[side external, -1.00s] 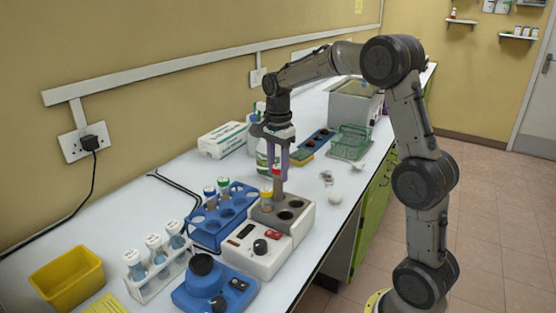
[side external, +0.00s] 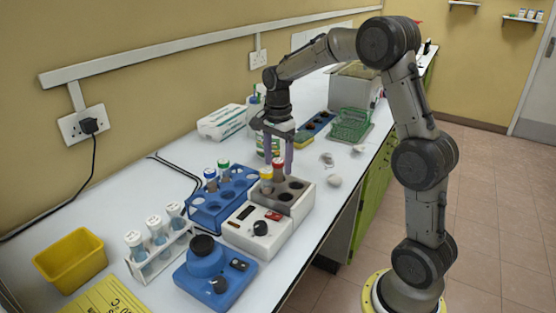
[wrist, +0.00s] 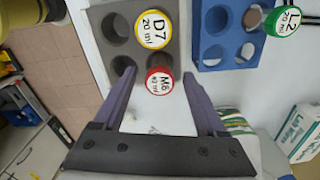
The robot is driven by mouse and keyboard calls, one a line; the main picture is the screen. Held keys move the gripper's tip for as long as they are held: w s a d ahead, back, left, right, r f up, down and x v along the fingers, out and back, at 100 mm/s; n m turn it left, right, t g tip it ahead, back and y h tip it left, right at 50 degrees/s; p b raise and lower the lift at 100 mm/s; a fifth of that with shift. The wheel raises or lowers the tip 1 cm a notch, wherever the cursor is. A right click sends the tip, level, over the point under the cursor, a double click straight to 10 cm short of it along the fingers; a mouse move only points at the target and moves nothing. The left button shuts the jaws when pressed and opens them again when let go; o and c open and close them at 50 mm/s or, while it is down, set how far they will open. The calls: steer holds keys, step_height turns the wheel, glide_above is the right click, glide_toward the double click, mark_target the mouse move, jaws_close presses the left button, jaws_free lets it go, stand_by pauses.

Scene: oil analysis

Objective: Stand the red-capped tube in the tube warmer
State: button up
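The red-capped tube (side external: 278,164), labelled M6 40 ml, stands upright in a hole of the tube warmer's grey block (side external: 299,192). Its red cap (wrist: 159,81) shows in the wrist view between the finger tips. The white warmer body (side external: 250,232) is in front of the block. A yellow-capped tube (side external: 266,174), labelled D7 20 ml, stands in the neighbouring hole, and the other two holes are empty. My gripper (side external: 279,166) is around the red cap with its fingers spread, and gaps show on both sides in the wrist view (wrist: 159,75).
A blue rack (side external: 225,207) with blue- and green-capped tubes stands left of the warmer. A blue device (side external: 210,272), a white rack with capped tubes (side external: 160,252) and a yellow bin (side external: 70,263) are nearer. A green wire basket (side external: 350,126) is behind.

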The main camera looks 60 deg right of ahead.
steer(key=s+a+r+n+t, duration=0.1)
steer(key=s+a+r, duration=0.1)
steer(key=r, duration=0.7)
steer(key=s+a+r, duration=0.1)
steer(key=a+r, duration=0.2)
steer(key=r, duration=0.7)
steer(key=s+a+n+t, duration=0.2)
steer(key=s+a+n, duration=0.25)
steer(key=s, duration=0.45)
steer(key=s+a+f+n+t, duration=0.2)
steer(key=s+a+f+n, duration=0.3)
steer(key=s+f+n, duration=0.6)
steer(key=n, duration=0.3)
steer(key=shift+f+n+t, duration=0.3)
steer(key=shift+f+n, duration=0.05)
steer(key=shift+c, duration=0.4)
